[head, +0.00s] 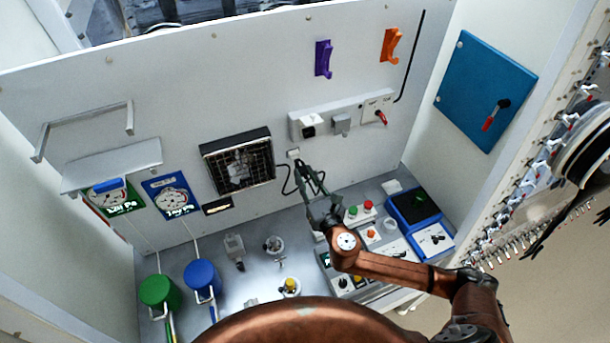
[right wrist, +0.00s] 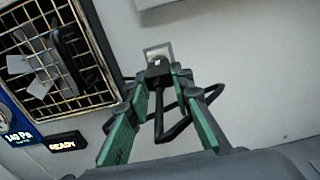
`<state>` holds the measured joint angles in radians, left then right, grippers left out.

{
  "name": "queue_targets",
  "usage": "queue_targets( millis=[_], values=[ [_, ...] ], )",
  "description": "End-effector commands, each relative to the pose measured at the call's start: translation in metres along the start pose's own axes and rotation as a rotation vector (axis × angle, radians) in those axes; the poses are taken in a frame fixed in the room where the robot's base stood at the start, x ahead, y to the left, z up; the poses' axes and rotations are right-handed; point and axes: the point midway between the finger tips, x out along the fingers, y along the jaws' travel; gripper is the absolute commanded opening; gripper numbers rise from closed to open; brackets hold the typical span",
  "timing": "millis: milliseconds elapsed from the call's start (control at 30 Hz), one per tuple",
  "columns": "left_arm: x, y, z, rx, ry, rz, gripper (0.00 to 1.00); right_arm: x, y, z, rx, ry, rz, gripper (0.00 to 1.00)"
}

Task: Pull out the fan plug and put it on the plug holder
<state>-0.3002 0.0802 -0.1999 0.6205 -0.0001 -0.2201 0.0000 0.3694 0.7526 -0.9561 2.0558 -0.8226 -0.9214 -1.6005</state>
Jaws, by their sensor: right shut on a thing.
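My right gripper (head: 299,166) is at the back wall, just right of the fan (head: 238,161). In the right wrist view its green fingers (right wrist: 158,75) are shut on the black fan plug (right wrist: 157,69). The plug's black cord (right wrist: 172,134) loops below the fingers. The plug's front is at a small pale square plate (right wrist: 158,51) on the wall, which also shows in the head view (head: 293,153). I cannot tell whether they touch. The outlet strip (head: 340,117) is above right, with a dark socket (head: 308,131) and a grey cover. My left gripper is not in view.
Purple (head: 323,59) and orange (head: 390,44) hooks are higher on the wall. Below are green (head: 159,291) and blue (head: 201,275) canisters, button boxes and a blue scale (head: 413,207).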

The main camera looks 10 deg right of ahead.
Motion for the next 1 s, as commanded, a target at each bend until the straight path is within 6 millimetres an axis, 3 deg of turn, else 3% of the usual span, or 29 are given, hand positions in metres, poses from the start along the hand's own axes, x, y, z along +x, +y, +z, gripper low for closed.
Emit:
queue_targets(
  millis=[1000],
  values=[
    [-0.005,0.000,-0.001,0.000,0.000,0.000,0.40,0.011,0.000,0.001,-0.001,-0.002,0.001,0.00]
  ],
)
